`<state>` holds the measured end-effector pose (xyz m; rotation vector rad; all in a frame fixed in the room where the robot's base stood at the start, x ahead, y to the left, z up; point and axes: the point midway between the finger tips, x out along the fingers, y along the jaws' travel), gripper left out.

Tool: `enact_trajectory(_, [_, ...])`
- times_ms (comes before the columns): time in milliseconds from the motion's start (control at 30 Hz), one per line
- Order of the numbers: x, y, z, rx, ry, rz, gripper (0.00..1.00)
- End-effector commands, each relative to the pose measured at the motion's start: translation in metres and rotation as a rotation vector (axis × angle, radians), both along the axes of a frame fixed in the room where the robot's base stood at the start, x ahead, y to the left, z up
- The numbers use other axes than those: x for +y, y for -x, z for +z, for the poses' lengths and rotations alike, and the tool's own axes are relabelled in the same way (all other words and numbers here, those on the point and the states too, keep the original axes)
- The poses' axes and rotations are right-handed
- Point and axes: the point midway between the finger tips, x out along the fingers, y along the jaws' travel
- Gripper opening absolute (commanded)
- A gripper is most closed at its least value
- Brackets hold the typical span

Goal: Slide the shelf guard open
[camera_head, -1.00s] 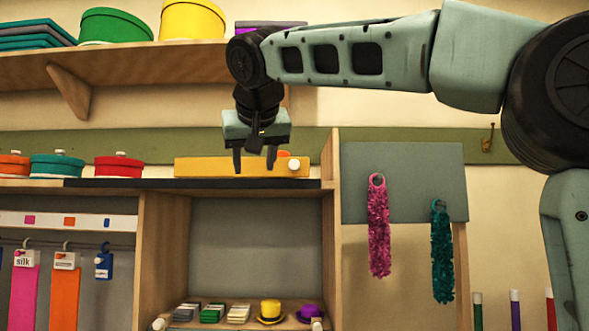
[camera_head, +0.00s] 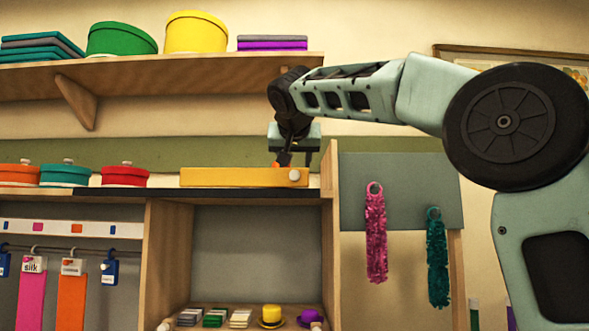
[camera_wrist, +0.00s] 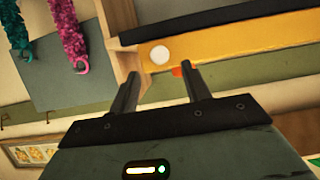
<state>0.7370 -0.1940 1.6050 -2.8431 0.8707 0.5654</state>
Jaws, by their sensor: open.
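The shelf guard is a long yellow bar (camera_head: 235,178) with a white round knob (camera_head: 295,175) at its right end. It lies along the dark front edge of the middle shelf. My gripper (camera_head: 284,160) is open and empty, pointing down just above the guard's right end, near the knob. In the wrist view the open fingers (camera_wrist: 160,71) point toward the knob (camera_wrist: 159,55), which shows between and beyond the tips. The yellow bar also shows there (camera_wrist: 240,42). I cannot tell whether a finger touches the guard.
A wooden side panel (camera_head: 329,185) stands just right of the knob. A small orange thing (camera_wrist: 177,71) shows by the guard, mostly hidden. Round boxes (camera_head: 125,175) stand to the left. An upper shelf (camera_head: 200,75) hangs above. Pink (camera_head: 375,235) and teal (camera_head: 438,265) garlands hang right.

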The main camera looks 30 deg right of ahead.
Motion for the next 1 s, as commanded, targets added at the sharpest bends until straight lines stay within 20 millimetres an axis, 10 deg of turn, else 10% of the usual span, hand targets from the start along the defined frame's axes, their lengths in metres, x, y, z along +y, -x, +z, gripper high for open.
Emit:
enact_trajectory(700, [-0.029, -0.044, -0.022, 0.0, 0.0, 0.001, 0.48])
enact_trajectory(900, [-0.029, -0.044, -0.022, 0.0, 0.0, 0.001, 0.0])
enact_trajectory(1000, [-0.029, -0.044, -0.022, 0.0, 0.0, 0.001, 0.0])
